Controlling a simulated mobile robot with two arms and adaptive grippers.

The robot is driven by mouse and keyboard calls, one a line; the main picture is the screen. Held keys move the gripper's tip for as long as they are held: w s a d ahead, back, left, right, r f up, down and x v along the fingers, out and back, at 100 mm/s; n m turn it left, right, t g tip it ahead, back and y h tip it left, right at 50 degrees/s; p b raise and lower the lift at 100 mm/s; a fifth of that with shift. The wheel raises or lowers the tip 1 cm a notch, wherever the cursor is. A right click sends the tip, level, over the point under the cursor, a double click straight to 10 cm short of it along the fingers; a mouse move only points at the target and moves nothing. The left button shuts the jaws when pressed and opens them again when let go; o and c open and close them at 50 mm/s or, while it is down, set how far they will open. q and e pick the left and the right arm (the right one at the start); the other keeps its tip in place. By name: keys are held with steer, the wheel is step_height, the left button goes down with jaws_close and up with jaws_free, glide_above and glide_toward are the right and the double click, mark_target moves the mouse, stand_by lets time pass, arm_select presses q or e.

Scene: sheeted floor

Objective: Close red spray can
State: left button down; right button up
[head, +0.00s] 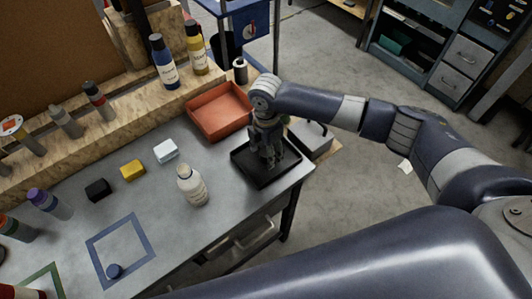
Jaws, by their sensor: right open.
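A red object (20,291), possibly the red spray can, is cut off at the bottom left corner by the green square outline; whether it has a cap cannot be seen. A can with a dark red band (98,100) stands on the wooden ledge. A small blue cap (114,270) lies at the lower edge of the blue square outline (95,246). My right gripper (269,160) points down over the black tray (253,177), open, with no object visible between its fingers. It is far from the red object. My left gripper is out of view.
A cream bottle (194,187) stands on the grey table, left of the black tray. An orange tray (215,127) is behind. White (165,152), yellow (132,170) and black (98,189) blocks lie along the ledge. Blue (164,65) and yellow (197,50) bottles stand higher up.

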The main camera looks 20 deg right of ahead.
mark_target(265, 155)
steer(key=c, duration=0.8)
steer(key=shift+o, duration=0.2)
steer(key=shift+r, duration=0.1)
steer(key=shift+r+b, duration=0.4)
steer(key=shift+r, duration=0.15)
steer(key=shift+s+a+r+b, duration=0.1)
steer(key=shift+s+r+b, duration=0.15)
steer(key=shift+r, duration=0.3)
steer(key=shift+s+a+r+b, duration=0.1)
steer(key=shift+s+r+b, duration=0.1)
steer(key=shift+r, duration=0.3)
steer(key=s+a+b, duration=0.1)
steer(key=s+a, duration=0.1)
steer(key=s, duration=0.2)
steer(key=s+a+r+b, duration=0.1)
steer(key=s+a, duration=0.1)
steer(key=s, duration=0.3)
steer(key=s+a, duration=0.2)
steer(key=s, duration=0.2)
steer(key=shift+s+a+r+b, duration=0.2)
steer(key=shift+s+r+b, duration=0.1)
steer(key=shift+s+b, duration=0.1)
steer(key=shift+w, duration=0.1)
steer(key=shift+c, duration=0.2)
